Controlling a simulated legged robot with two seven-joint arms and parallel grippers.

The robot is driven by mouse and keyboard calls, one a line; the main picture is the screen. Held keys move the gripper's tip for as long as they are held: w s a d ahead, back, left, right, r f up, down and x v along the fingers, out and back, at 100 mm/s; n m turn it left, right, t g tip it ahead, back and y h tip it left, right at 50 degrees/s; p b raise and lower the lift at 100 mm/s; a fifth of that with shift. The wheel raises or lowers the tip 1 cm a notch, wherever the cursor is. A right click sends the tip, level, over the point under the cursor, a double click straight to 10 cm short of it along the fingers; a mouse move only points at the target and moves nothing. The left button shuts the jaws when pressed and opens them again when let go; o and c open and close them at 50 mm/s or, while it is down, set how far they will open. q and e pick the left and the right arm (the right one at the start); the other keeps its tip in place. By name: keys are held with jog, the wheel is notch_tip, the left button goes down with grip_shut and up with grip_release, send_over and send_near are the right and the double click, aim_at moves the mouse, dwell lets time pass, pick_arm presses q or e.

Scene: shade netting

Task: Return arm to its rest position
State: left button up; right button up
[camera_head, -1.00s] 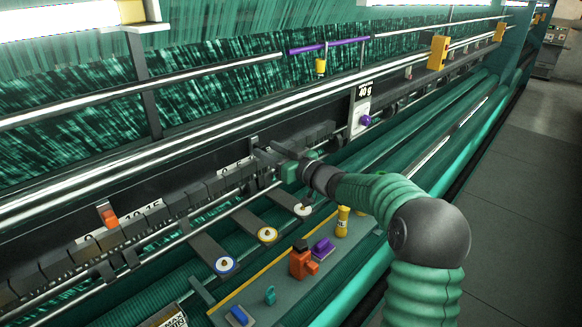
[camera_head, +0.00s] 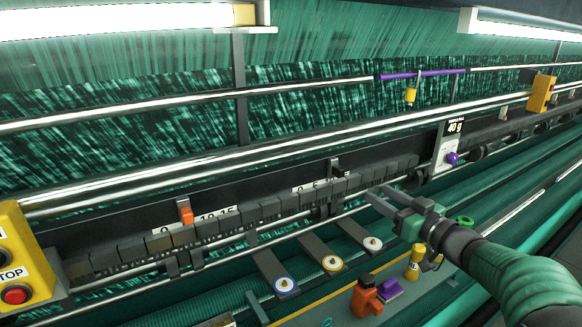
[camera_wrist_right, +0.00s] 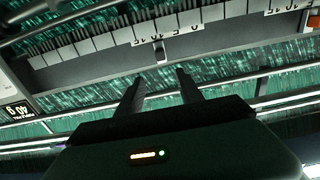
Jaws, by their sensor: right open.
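My right gripper (camera_head: 380,199) is at the right of the head view, in front of the row of dark blocks on the machine's rail. Its two fingers point left toward the rail and are apart, with nothing between them. In the right wrist view the open fingers (camera_wrist_right: 160,92) stand out below the numbered scale strip (camera_wrist_right: 170,42). My right arm (camera_head: 510,270) comes in from the lower right, bent and raised above the teal rollers. My left gripper is not in view.
Below the gripper is a shelf with an orange-red tool (camera_head: 367,297), a purple block (camera_head: 390,289) and a yellow bottle (camera_head: 415,262). Three arms with round discs (camera_head: 333,263) project nearby. A yellow STOP box (camera_head: 22,262) stands at left. Rails and netting run behind.

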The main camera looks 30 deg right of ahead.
jog(key=w+a+f+m+g+h, duration=0.15)
jog(key=a+f+g, duration=0.25)
jog(key=a+f, duration=0.45)
jog(key=s+a+f+m+g+h, duration=0.1)
jog(key=a+f+g+h, duration=0.3)
jog(key=f, duration=0.7)
jog(key=s+a+f+n+g+y, duration=0.2)
jog(key=s+a+f+g+y, duration=0.35)
jog(key=s+a+f, duration=0.9)
pick_arm(q)
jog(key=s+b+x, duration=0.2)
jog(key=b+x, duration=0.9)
jog(key=b, duration=0.1)
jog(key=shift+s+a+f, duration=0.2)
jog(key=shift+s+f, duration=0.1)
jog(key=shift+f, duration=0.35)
pick_arm(e)
jog(key=s+a+f+g+h, duration=0.1)
jog(key=s+f+g, duration=0.1)
jog(key=f, duration=0.8)
jog(key=shift+s+a+f, duration=0.25)
jog(key=shift+s+f, duration=0.05)
jog(key=shift+s, duration=0.4)
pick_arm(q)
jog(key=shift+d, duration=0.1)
pick_arm(e)
jog(key=shift+w+d, duration=0.1)
